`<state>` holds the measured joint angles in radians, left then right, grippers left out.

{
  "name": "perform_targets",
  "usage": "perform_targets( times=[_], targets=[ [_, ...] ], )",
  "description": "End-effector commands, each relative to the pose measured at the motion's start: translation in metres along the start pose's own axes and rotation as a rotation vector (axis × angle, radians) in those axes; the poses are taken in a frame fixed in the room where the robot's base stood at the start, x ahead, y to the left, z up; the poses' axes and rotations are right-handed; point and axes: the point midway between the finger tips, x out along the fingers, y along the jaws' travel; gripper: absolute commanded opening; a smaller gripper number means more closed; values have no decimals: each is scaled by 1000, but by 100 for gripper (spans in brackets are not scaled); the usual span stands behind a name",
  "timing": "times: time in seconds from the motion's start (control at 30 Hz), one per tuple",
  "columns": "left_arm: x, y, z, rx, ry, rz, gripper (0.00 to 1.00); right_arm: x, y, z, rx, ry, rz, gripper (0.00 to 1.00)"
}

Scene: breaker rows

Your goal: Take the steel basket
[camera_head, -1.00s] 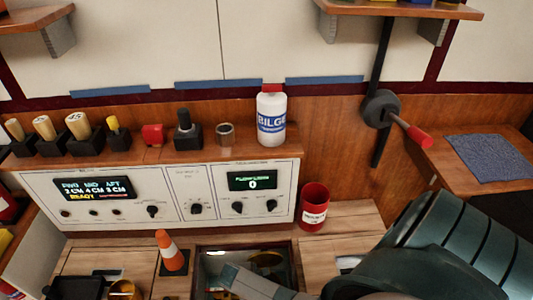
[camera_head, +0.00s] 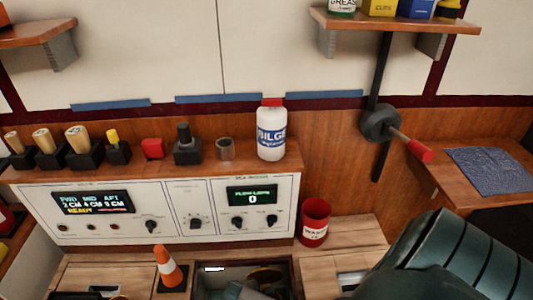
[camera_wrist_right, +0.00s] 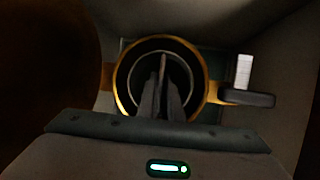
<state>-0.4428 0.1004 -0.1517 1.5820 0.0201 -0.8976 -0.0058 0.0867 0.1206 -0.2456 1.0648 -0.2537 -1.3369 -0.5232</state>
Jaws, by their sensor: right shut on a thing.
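In the right wrist view, a round steel-rimmed basket (camera_wrist_right: 133,92) sits inside a wider brass ring (camera_wrist_right: 122,102). My right gripper (camera_wrist_right: 163,62) reaches down into the middle of it, its two fingers close together and shut on the basket. Exactly where the fingers grip is too dark to tell. In the head view, part of the brass ring (camera_head: 266,273) shows in an open hatch in the bench top. My left gripper is not in view.
A black-handled lever (camera_wrist_right: 248,98) sticks out right of the ring. Around the hatch stand an orange cone (camera_head: 167,267) and a red can (camera_head: 314,222). A control panel (camera_head: 165,208) stands behind, with a white bottle (camera_head: 271,132) on its ledge. A red-handled lever (camera_head: 410,145) juts from the wall.

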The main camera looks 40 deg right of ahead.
Motion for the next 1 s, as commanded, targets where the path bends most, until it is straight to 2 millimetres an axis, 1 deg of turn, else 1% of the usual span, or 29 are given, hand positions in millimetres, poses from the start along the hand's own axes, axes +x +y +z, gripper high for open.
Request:
perform_targets(
  times=[0.27,0.43,0.47,0.57,0.67,0.77,0.97,1.0],
  targets=[
    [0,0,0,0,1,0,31,-2,1,1,0,0,1,0],
    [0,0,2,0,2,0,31,-9,2,4,1,0,1,0],
    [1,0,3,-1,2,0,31,-11,3,4,1,0,1,0],
    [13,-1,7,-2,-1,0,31,-20,5,8,1,2,2,0],
    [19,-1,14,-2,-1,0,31,-33,8,13,0,2,2,0],
    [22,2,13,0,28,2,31,-53,12,22,1,3,2,0],
    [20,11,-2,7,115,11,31,-102,23,42,1,2,4,0],
    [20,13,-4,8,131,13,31,-113,25,46,2,3,4,0]
  ],
)
